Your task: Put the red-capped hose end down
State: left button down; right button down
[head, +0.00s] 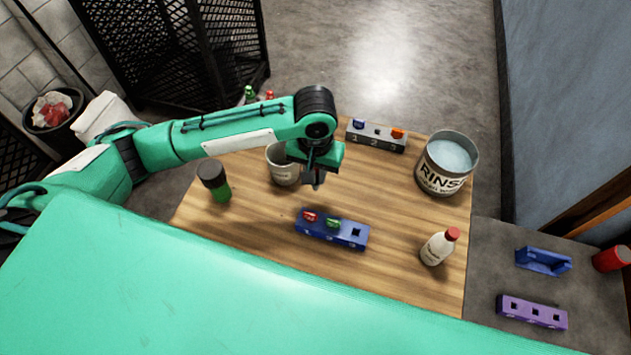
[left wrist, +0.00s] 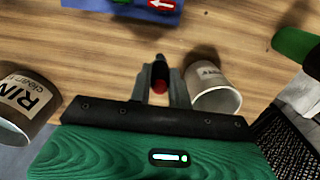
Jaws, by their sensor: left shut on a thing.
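My left gripper (head: 316,182) is shut above the wooden table, just right of the small white cup. In the left wrist view, its fingers (left wrist: 160,90) are closed on the hose end, a small dark piece with a red cap (left wrist: 160,86). The hose end's dark tip points away from the wrist toward the table and seems clear of the wood. In the head view the gripper mostly hides it. My right gripper is in neither view.
Around it are the white cup (head: 283,168), a blue block (head: 345,234) with red and green pieces and an empty right slot, a grey numbered block (head: 377,137) with an empty middle slot, the RINSE bucket (head: 441,180), a white bottle (head: 436,250) and a green bottle (head: 220,190).

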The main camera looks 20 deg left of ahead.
aim_at(315, 186)
pick_arm(q)
jog(key=shift+f+p, duration=0.3)
jog(key=shift+f, duration=2.4)
jog(key=shift+f, duration=0.1)
jog(key=c, duration=1.3)
grip_release()
